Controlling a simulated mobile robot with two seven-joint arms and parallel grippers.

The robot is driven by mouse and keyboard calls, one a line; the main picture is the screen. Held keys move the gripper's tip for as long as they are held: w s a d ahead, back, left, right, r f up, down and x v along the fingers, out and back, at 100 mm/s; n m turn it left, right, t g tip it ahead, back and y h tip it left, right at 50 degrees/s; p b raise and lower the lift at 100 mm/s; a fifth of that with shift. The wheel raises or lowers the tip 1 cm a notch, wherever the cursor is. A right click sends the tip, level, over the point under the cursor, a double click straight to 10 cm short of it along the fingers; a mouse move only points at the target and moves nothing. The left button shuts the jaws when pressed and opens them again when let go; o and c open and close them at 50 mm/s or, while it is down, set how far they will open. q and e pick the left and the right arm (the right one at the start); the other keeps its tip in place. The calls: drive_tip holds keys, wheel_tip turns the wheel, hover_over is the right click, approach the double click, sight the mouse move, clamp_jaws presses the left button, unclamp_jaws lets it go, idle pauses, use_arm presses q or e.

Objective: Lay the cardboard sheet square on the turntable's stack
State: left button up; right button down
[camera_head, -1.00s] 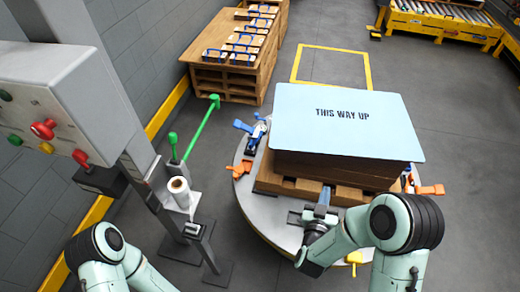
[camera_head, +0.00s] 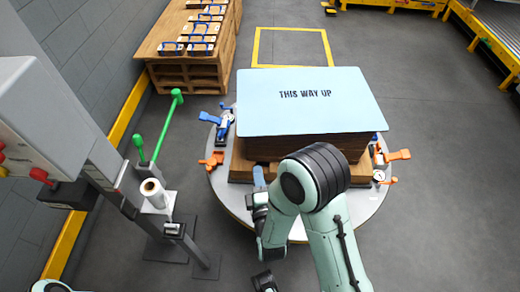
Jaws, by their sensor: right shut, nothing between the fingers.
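The pale blue cardboard sheet (camera_head: 310,112), printed "THIS WAY UP", lies flat on top of the brown stack (camera_head: 345,142). Its front edge looks roughly parallel to the stack's front, with a small overhang at both front corners. The stack stands on a wooden pallet (camera_head: 239,166) on the round grey turntable (camera_head: 227,200). My right arm covers part of the pallet and turntable front.
A grey control post with a green arm (camera_head: 168,125) stands left. A wooden pallet stack (camera_head: 190,75) is behind left. A yellow floor square (camera_head: 292,30) is empty; the right floor is clear.

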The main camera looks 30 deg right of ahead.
use_arm(q)
drive_tip(key=w+a+f+t+b, duration=0.1)
drive_tip(key=w+a+f+b, duration=0.1)
drive_tip(key=w+f+b, duration=0.1)
drive_tip(key=shift+w+f+t+y, duration=0.4)
drive_tip(key=shift+w+f, duration=0.5)
drive_tip(key=shift+w, duration=0.2)
use_arm(e)
drive_tip(key=s+d+x, duration=0.1)
drive_tip(key=d+x, duration=0.1)
drive_tip(key=x, duration=0.9)
drive_tip(key=shift+d, duration=0.3)
use_arm(q)
drive_tip(key=shift+a, duration=0.1)
drive_tip(key=shift+s+r, duration=0.15)
drive_tip(key=shift+s, duration=0.15)
use_arm(e)
drive_tip(key=shift+w+d+f, duration=0.1)
drive_tip(key=shift+w+d, duration=0.15)
drive_tip(key=shift+d, duration=0.2)
drive_tip(key=shift+w+d, duration=0.25)
drive_tip(key=shift+d, duration=0.2)
